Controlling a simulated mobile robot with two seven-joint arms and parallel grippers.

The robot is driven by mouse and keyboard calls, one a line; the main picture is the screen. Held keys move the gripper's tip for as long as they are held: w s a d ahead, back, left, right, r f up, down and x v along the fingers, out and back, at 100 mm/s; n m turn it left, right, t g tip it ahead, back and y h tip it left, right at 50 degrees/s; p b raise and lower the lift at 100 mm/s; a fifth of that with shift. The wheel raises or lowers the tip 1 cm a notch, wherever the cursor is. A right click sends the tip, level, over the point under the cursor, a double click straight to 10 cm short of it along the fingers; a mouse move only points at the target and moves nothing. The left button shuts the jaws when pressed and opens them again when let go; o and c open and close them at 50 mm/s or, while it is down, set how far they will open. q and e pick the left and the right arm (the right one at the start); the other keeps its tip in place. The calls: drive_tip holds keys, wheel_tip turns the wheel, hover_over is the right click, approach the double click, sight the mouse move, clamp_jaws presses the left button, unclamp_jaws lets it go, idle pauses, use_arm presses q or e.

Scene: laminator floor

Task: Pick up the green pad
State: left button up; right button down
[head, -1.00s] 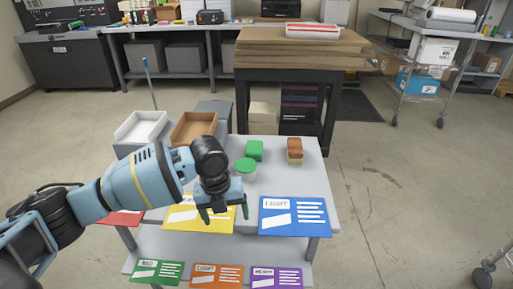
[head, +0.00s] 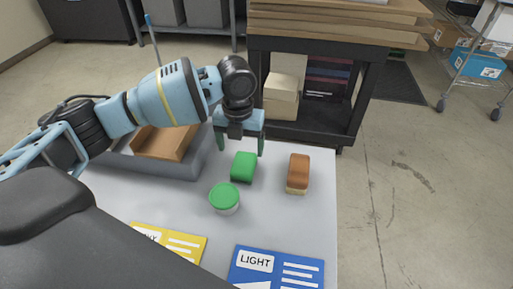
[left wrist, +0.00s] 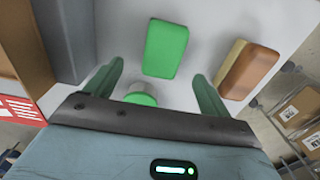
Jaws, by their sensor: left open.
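The green pad (head: 244,167) is a small rounded block lying on the light grey table top (head: 290,220). In the left wrist view the green pad (left wrist: 165,48) lies just beyond the fingertips, roughly between their lines. My left gripper (head: 241,149) is open and empty, with its fingers pointing down above the table by the pad's far side. Its two green fingers also show in the left wrist view (left wrist: 158,74). I cannot tell its exact height over the pad. My right gripper is not in view.
A round tub with a green lid (head: 224,196) stands just in front of the pad. A brown and tan block (head: 298,173) lies to its right. A brown tray (head: 160,143) is at the left. Yellow (head: 183,243) and blue (head: 276,268) cards lie at the front.

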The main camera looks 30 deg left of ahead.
sight(243, 162)
use_arm(q)
drive_tip(key=shift+w, duration=0.4)
drive_tip(key=shift+s+f, duration=0.1)
drive_tip(key=shift+s, duration=0.15)
drive_tip(key=shift+s+f, duration=0.1)
drive_tip(key=shift+f, duration=1.2)
drive_tip(key=f, duration=0.4)
drive_tip(key=shift+d+f, duration=0.2)
drive_tip(key=shift+f, duration=0.2)
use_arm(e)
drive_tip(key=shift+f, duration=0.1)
